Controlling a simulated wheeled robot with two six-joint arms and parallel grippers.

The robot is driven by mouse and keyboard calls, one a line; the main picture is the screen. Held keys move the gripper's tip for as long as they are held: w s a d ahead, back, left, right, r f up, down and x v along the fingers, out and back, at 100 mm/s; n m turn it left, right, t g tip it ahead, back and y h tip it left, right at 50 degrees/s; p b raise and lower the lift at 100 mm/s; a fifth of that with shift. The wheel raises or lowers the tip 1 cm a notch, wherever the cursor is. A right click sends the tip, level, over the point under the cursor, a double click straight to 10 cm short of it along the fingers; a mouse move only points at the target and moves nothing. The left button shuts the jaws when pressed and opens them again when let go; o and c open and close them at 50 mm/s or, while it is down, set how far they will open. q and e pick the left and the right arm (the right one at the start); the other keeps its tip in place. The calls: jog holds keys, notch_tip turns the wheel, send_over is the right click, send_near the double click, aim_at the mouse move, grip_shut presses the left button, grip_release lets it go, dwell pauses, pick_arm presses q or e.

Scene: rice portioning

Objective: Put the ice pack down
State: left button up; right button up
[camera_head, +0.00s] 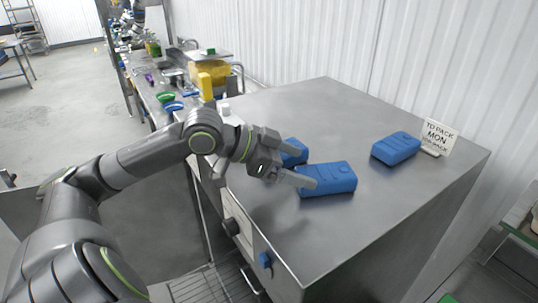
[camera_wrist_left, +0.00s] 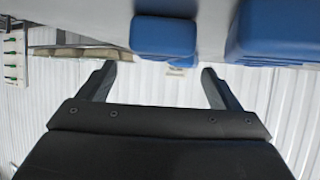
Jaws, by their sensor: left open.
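Three blue ice packs rest on the steel worktop (camera_head: 270,108) in the head view. The nearest pack (camera_head: 335,180) lies beside my left gripper, with one fingertip overlapping its left end in the picture. A second pack (camera_head: 295,150) is just behind, partly hidden by the gripper. A third pack (camera_head: 396,148) lies to the right. My left gripper (camera_head: 312,168) is open and holds nothing. In the left wrist view its fingers (camera_wrist_left: 158,72) are spread apart, with one blue pack (camera_wrist_left: 165,38) beyond them and another (camera_wrist_left: 272,32) at upper right. My right gripper is not in view.
A white sign reading "TO PACK MON" (camera_head: 438,136) stands by the right pack. White corrugated wall (camera_head: 300,40) runs behind. A bench with a yellow container (camera_head: 208,75) and bowls stands at back left. The worktop's back and front right are clear.

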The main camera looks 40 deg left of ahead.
pick_arm(q)
jog(key=shift+v, duration=1.65)
jog(key=p+v, duration=0.2)
jog(key=p, duration=0.2)
jog(key=shift+d+r+p, duration=0.1)
jog(key=shift+d+p, duration=0.05)
jog(key=shift+p, duration=0.2)
jog(key=shift+s+a+r+p, duration=0.1)
jog(key=shift+s+a+p, duration=0.25)
jog(key=shift+p, duration=0.55)
